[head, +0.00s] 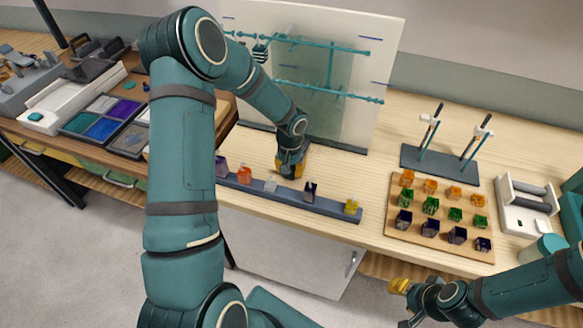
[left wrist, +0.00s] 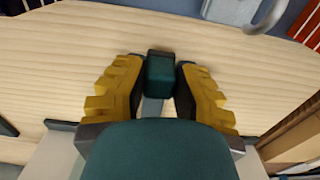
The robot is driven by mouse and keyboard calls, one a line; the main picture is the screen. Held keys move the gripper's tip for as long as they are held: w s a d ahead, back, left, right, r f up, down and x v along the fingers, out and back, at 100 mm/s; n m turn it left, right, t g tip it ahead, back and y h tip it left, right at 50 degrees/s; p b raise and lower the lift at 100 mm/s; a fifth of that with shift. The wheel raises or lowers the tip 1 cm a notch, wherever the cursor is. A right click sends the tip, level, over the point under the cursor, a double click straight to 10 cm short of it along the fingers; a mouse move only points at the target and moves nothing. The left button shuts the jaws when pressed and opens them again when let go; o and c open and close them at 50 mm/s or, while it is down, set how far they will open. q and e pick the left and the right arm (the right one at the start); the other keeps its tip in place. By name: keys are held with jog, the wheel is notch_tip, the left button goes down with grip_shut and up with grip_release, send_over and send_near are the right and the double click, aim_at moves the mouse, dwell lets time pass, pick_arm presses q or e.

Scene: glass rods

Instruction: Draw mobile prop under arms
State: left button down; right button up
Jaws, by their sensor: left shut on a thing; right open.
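A white upright panel (head: 383,70) stands on a dark base strip at the back of the counter. Teal horizontal arms (head: 335,93) and an upright teal rod (head: 331,68) show in front of it. My left gripper (head: 290,165) is low over the counter before the panel. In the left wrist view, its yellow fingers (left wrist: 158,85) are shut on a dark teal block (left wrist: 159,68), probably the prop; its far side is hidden. My right gripper (head: 402,298) is open and empty in front of the counter, at lower right.
A long dark rail (head: 285,192) with several coloured glass pieces runs along the counter front. A wooden board (head: 400,229) of glass cubes lies right of it, before a dark stand with two rods (head: 440,163). Bare counter (head: 395,130) lies between panel and stand.

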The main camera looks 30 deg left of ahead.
pick_arm(q)
jog(key=shift+s+f, duration=0.2)
jog(key=shift+f, duration=0.05)
jog(key=c, duration=0.7)
grip_release()
jog(key=shift+w+r, duration=0.1)
